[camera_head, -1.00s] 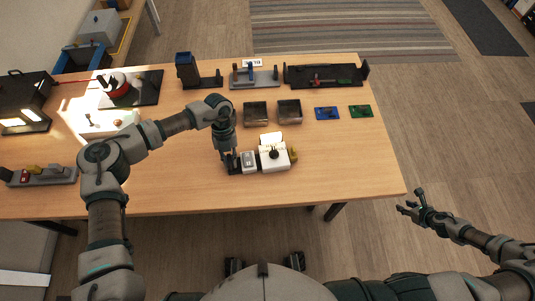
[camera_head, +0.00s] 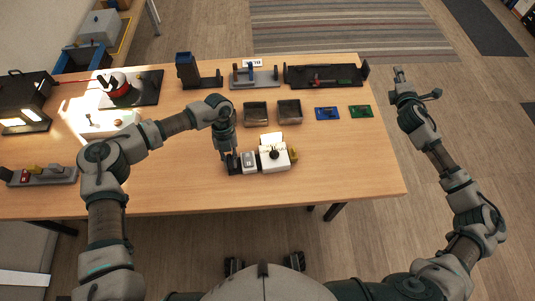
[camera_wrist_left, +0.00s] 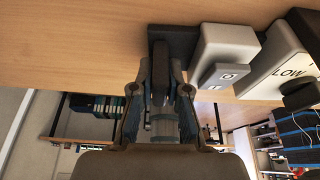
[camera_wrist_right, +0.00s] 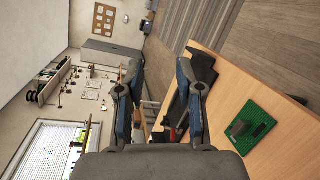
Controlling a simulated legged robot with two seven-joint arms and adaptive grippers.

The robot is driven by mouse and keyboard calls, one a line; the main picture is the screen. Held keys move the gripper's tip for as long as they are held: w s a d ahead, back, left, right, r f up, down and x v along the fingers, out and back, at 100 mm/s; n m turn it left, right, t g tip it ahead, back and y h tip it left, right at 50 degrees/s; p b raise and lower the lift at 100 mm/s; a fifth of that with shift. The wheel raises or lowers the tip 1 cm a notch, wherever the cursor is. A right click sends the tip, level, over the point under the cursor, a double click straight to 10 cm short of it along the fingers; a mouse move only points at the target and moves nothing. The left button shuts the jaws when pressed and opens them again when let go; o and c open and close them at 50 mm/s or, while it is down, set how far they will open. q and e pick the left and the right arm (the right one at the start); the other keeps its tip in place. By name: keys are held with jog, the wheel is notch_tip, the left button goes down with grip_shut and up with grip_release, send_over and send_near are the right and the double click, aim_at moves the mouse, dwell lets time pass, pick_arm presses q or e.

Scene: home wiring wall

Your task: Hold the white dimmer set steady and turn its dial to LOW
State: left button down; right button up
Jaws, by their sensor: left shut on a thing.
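The white dimmer set (camera_head: 267,168) stands near the front of the table, with a white switch box (camera_head: 248,162) at its left and a dark dial (camera_head: 273,153) on top. In the left wrist view the dial (camera_wrist_left: 300,94) sits beside the word LOW on the white housing (camera_wrist_left: 262,72); its exact setting is unclear. My left gripper (camera_head: 231,164) is shut on the upright black tab (camera_wrist_left: 160,62) at the set's left end. My right gripper (camera_head: 415,84) is open and empty, off the table's right edge, away from the dial.
Two dark trays (camera_head: 255,122) (camera_head: 289,119) lie behind the set, with a blue board (camera_head: 326,113) and a green board (camera_head: 360,111) to their right. Racks line the back edge. A bright lamp (camera_head: 24,105) stands at left. The front right tabletop (camera_head: 350,165) is clear.

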pick_arm(q)
jog(key=shift+f, duration=0.1)
pick_arm(e)
jog(key=w+a+f+m+g+y, duration=0.1)
jog(key=a+f+m+g, duration=0.15)
jog(key=a+m, duration=0.35)
jog(key=w+a+f+m+g+y, duration=0.1)
jog(key=a+f+m+g, duration=0.2)
jog(key=a, duration=0.5)
pick_arm(q)
jog(key=shift+a, duration=0.1)
pick_arm(e)
jog(key=r+m+g+y, duration=0.2)
jog(key=m+g, duration=0.8)
send_over(274, 153)
jog(key=shift+w+d+f, duration=0.1)
jog(key=shift+w, duration=0.15)
jog(key=shift+s, duration=0.3)
jog(key=shift+s+f, duration=0.1)
jog(key=shift+f, duration=0.1)
notch_tip(274, 153, down, 8)
jog(key=shift+f, duration=0.2)
